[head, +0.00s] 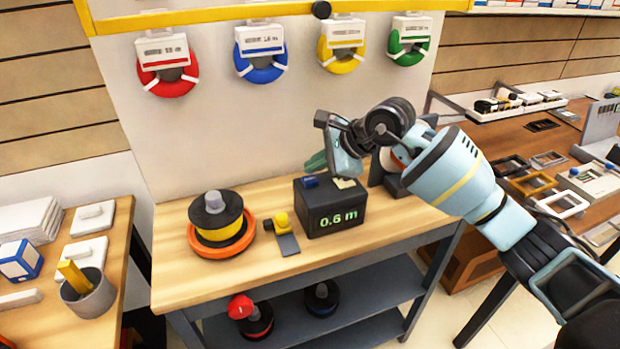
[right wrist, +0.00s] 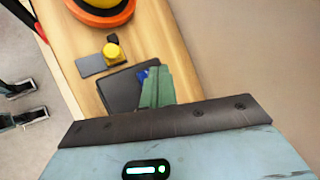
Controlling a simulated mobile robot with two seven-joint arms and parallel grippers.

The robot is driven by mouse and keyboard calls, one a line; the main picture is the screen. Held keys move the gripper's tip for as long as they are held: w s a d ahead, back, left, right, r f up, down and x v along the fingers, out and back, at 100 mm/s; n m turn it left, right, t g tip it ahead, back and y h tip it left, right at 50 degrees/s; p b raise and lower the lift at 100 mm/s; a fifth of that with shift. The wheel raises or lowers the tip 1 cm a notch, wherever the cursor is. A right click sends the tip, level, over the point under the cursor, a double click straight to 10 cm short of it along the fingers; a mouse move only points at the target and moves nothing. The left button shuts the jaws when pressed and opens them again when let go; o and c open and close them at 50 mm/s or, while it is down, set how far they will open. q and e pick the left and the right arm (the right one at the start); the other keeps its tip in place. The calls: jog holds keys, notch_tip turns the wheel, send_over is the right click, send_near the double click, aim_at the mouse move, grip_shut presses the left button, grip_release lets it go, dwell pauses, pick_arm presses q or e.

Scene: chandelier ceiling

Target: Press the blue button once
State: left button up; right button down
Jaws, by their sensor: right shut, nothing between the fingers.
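The blue button (head: 311,181) sits on top of a black box (head: 338,215) whose front display reads "0.6 m". A pale cream button (head: 345,183) is beside it on the same top. My right gripper (head: 316,162) has green fingers, shut and empty, and appears above the box near the blue button. In the right wrist view, the shut fingers (right wrist: 156,82) partly cover the blue button (right wrist: 142,75). I cannot tell any contact; a gap seems to show in the head view. My left gripper is not in view.
On the wooden bench (head: 175,285), a yellow spool on an orange ring (head: 250,247) and a small yellow device (head: 283,221) stand left of the box. Coloured cable coils hang on the panel behind. A shelf with spools (head: 322,298) is below. The bench front is clear.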

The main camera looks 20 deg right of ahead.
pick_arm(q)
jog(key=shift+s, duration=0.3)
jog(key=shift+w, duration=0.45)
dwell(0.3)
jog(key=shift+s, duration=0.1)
pick_arm(e)
jog(key=shift+f, duration=0.2)
jog(key=shift+f, duration=0.25)
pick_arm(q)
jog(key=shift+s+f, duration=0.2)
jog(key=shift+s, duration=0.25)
